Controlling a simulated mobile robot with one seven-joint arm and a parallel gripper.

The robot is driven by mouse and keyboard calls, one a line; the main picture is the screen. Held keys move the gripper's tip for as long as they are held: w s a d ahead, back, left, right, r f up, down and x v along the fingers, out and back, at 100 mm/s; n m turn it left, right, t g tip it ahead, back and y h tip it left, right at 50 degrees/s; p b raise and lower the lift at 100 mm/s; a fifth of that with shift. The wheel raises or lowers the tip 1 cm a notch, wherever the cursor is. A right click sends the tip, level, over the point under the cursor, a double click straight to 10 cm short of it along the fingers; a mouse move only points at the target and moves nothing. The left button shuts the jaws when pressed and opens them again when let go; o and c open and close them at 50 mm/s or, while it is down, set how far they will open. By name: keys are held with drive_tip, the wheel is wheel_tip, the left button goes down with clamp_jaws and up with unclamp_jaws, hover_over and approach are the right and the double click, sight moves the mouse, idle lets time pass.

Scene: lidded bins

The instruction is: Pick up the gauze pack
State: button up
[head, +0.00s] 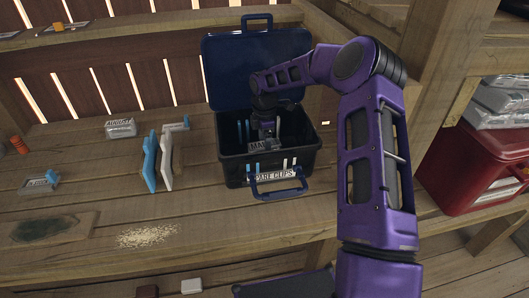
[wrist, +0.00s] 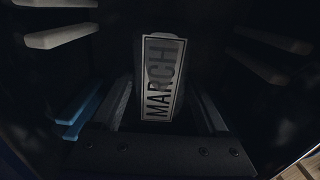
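A small pack with a white label reading MARCH (wrist: 160,78) lies inside the dark open bin (head: 232,172); its top also shows in the head view (head: 262,147). No label in view says gauze, so I cannot be sure this is the gauze pack. My gripper (head: 266,136) reaches down into the bin from above. In the wrist view its two fingers (wrist: 163,90) stand apart on either side of the MARCH pack, with dark gaps beside the label. The bin floor and the pack's lower part are in shadow.
The bin's blue lid (head: 255,65) stands raised behind it, and its front is labelled SPARE CLIPS (head: 273,174). Blue and white clips line its walls. An AUGUST pack (head: 121,128), blue (head: 150,160) and white (head: 167,162) upright pieces stand left. A red bin (head: 460,165) is at right.

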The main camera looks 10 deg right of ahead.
drive_tip(key=c, duration=0.8)
